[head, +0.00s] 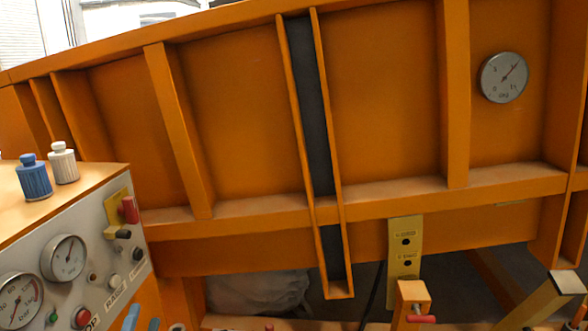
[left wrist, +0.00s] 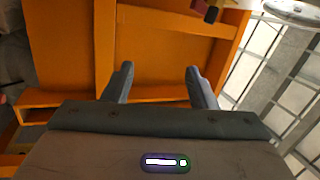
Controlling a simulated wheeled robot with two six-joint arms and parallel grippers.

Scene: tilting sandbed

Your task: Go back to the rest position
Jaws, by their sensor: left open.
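My left gripper (left wrist: 159,70) shows in the left wrist view. Its two dark fingers stand wide apart with nothing between them. Behind the fingers are orange panels and ribs (left wrist: 150,45) of the sandbed; I cannot tell the distance to them. In the head view the tilted orange sandbed (head: 245,110) fills most of the picture, and I cannot make out either gripper there. My right gripper shows in neither view.
At left in the head view, a control panel (head: 95,232) carries gauges, knobs and buttons. A blue bottle (head: 34,180) and a white bottle (head: 63,165) stand on top. A round gauge (head: 503,77) is on the sandbed. A yellow plate (head: 404,262) hangs below the sandbed's lower rail.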

